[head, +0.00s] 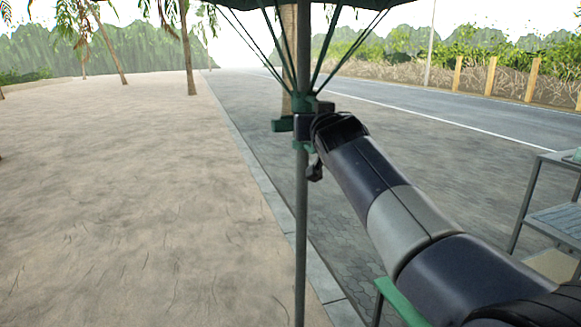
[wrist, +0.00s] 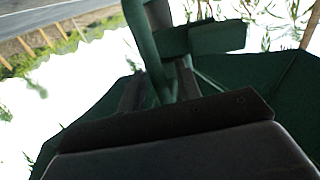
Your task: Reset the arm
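My arm reaches from the lower right of the head view to a thin umbrella pole (head: 301,215). My gripper (head: 310,118) is at the pole, just under the spread ribs, beside a green fitting (head: 283,125). In the wrist view, my gripper (wrist: 160,88) shows two dark fingers apart, with a dark green umbrella part (wrist: 148,50) between or in front of them. I cannot tell whether the fingers touch it.
The dark green canopy (wrist: 95,115) spreads around my gripper in the wrist view. A grey metal table or rack (head: 560,220) stands at the right. A green bar (head: 398,300) is below my arm. Open sand (head: 130,190) lies left, a paved path and road (head: 450,125) right.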

